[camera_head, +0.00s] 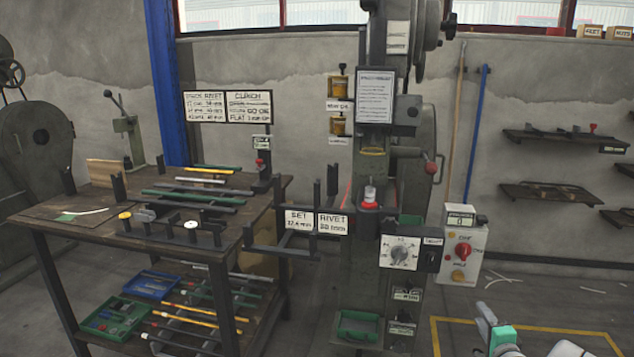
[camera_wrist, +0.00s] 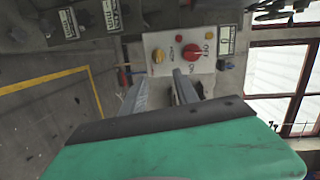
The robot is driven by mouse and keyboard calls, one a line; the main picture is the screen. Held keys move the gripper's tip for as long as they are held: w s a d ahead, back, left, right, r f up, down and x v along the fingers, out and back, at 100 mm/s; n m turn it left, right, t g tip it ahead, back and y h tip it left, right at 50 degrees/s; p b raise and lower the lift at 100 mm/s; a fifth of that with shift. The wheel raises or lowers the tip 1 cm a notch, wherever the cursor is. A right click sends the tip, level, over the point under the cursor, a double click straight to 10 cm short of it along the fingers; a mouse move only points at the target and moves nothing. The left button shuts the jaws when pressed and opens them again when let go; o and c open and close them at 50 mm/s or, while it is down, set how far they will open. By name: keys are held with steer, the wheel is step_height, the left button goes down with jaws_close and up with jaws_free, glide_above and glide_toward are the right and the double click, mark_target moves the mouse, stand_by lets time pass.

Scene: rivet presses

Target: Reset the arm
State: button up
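My gripper (camera_wrist: 160,84) shows in the wrist view with its two grey fingers apart and nothing visible between them. Its green housing fills the bottom of that view. Beyond the fingers is the control box (camera_wrist: 178,50) with a red knob and a yellow button; the fingers overlap its lower edge in the picture, and I cannot tell the exact distance. In the head view, a green and white part of my arm (camera_head: 500,337) shows at the bottom right, low and to the right of the press.
The rivet press (camera_head: 405,180) stands in the middle, with the control box (camera_head: 462,247) on its right. A workbench (camera_head: 95,205) with rods and trays is at left. Wall shelves (camera_head: 565,140) hang at right. A yellow floor line (camera_head: 535,325) marks open floor at lower right.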

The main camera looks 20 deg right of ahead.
steer(key=w+a+r+n+g+y+p, duration=0.1)
steer(key=w+a+r+n+y+p, duration=0.3)
steer(key=a, duration=0.4)
steer(key=w+a+r+n+g+y+p, duration=0.1)
steer(key=w+a+r+n+y+p, duration=0.2)
steer(key=w+a+r, duration=0.45)
steer(key=s+a+r+n+g+p, duration=0.1)
steer(key=a+r+n+g+p, duration=0.15)
steer(key=a, duration=0.45)
steer(key=s+a+r+n+g+p, duration=0.1)
steer(key=a+r+n+p, duration=0.25)
steer(key=a, duration=0.45)
steer(key=s+a+r+n+g+p, duration=0.4)
steer(key=s+a+r+p, duration=0.3)
steer(key=a, duration=0.4)
steer(key=s+a+r+n+g+p, duration=0.1)
steer(key=s+a+r+n+p, duration=0.1)
steer(key=s, duration=0.5)
steer(key=s+a+r+n+g+p, duration=0.2)
steer(key=s+a+r+p, duration=0.1)
steer(key=s, duration=0.4)
steer(key=shift+s+a+r+h, duration=0.4)
steer(key=shift+a+r, duration=0.4)
steer(key=shift+a, duration=0.25)
steer(key=shift+c, duration=0.3)
